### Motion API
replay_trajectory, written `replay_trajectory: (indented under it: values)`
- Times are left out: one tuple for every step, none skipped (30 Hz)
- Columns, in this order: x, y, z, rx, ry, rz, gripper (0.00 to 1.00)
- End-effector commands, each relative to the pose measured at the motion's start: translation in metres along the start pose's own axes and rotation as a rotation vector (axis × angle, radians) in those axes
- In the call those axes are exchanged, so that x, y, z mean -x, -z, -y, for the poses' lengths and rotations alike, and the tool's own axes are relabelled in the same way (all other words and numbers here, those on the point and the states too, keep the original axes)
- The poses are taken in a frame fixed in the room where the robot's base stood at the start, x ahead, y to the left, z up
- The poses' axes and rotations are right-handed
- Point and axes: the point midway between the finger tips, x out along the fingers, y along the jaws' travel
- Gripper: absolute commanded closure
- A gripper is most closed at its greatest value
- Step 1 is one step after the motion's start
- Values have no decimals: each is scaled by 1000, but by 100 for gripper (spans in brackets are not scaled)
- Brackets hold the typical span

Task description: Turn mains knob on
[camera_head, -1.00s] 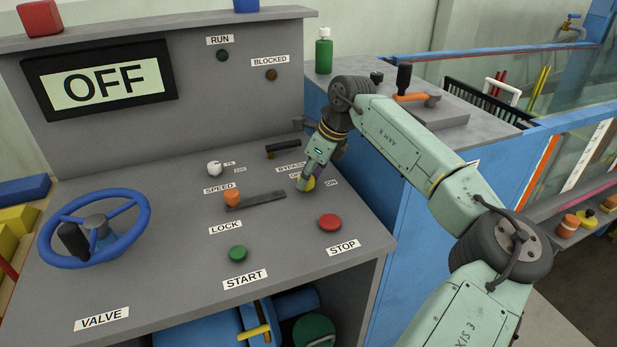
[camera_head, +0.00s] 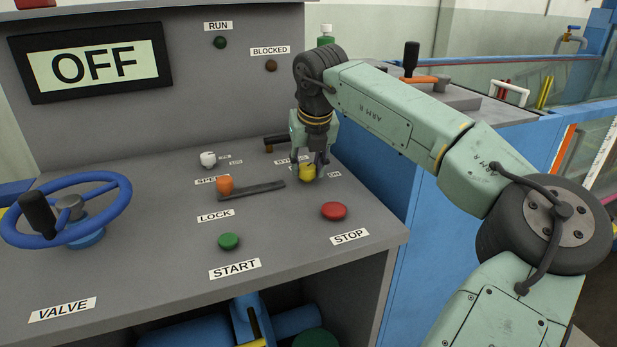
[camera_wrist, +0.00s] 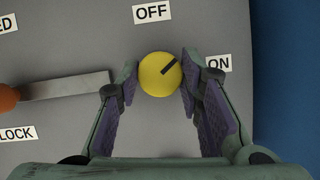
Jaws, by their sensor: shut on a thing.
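The mains knob (camera_head: 307,173) is a yellow round knob on the grey console top, right of the lock lever. In the wrist view the knob (camera_wrist: 160,74) has a dark pointer mark aimed up and right, between the OFF label (camera_wrist: 154,13) and the ON label (camera_wrist: 218,64). My gripper (camera_head: 308,176) points down over the knob. In the wrist view its fingers (camera_wrist: 160,80) stand on either side of the knob, shut on it. The display (camera_head: 95,64) reads OFF.
The orange-tipped lock lever (camera_head: 250,189) lies left of the knob. The red STOP button (camera_head: 334,211) and green START button (camera_head: 229,241) are nearer the front edge. The blue valve wheel (camera_head: 67,210) stands at far left. A black bypass handle (camera_head: 275,143) is behind.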

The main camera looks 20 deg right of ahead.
Motion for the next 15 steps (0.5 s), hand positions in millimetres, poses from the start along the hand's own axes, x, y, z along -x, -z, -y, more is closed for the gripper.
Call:
replay_trajectory:
  values:
    - [-4, 1, -1, -40, 21, 4, 94]
    - [-4, 1, -1, -67, 31, 4, 94]
    - [-4, 0, -1, -102, 46, 5, 94]
    - [-4, 0, -1, -129, 56, 4, 94]
    - [-3, 0, -2, -155, 67, 4, 94]
    - [-3, 0, -2, -188, 81, 4, 94]
    - [-3, 0, -2, -214, 91, 4, 94]
    - [-3, 0, -2, -239, 101, 4, 94]
    - [-2, 0, -2, -272, 115, 5, 94]
    - [-2, 0, -2, -297, 124, 4, 94]
    - [-2, -1, -2, -319, 134, 4, 94]
    - [-2, -1, -3, -349, 146, 4, 94]
    - [-1, -1, -3, -370, 155, 4, 94]
    - [-1, -1, -3, -392, 162, 4, 94]
    - [-1, -1, -3, -418, 173, 4, 94]
